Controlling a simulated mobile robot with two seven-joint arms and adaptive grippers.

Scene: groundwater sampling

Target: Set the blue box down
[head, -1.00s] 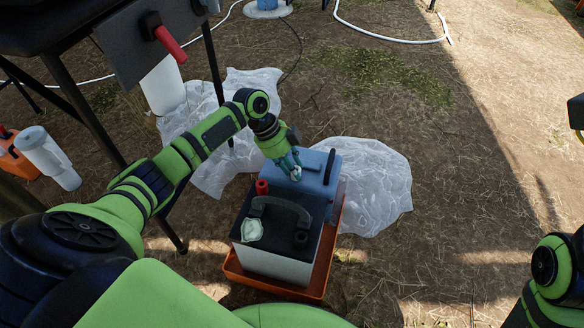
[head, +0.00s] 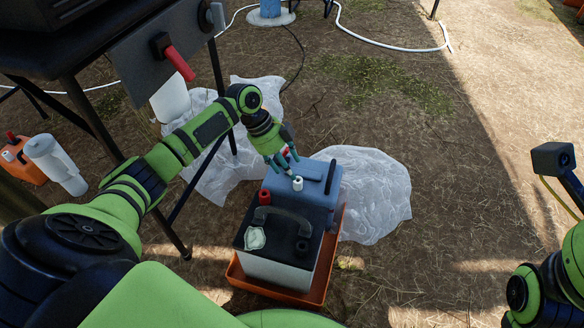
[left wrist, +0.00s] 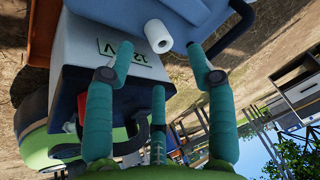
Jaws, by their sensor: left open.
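The blue box (head: 312,181) stands upright beside the black-topped white battery (head: 283,262), within the orange tray (head: 312,294). It has a white knob (head: 297,184) on its near face or top and a dark handle at its right. My left gripper (head: 285,163) is open and empty just above and left of the white knob. In the left wrist view, the fingers (left wrist: 160,55) are spread, with the blue box (left wrist: 195,20) and the white knob (left wrist: 158,36) just beyond them. The box's underside is hidden. My right gripper is out of view.
A clear plastic sheet (head: 375,190) lies right of the tray, and another (head: 215,165) lies behind it. A dark table leg (head: 218,75) stands close to my left arm. Bare ground to the right is free.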

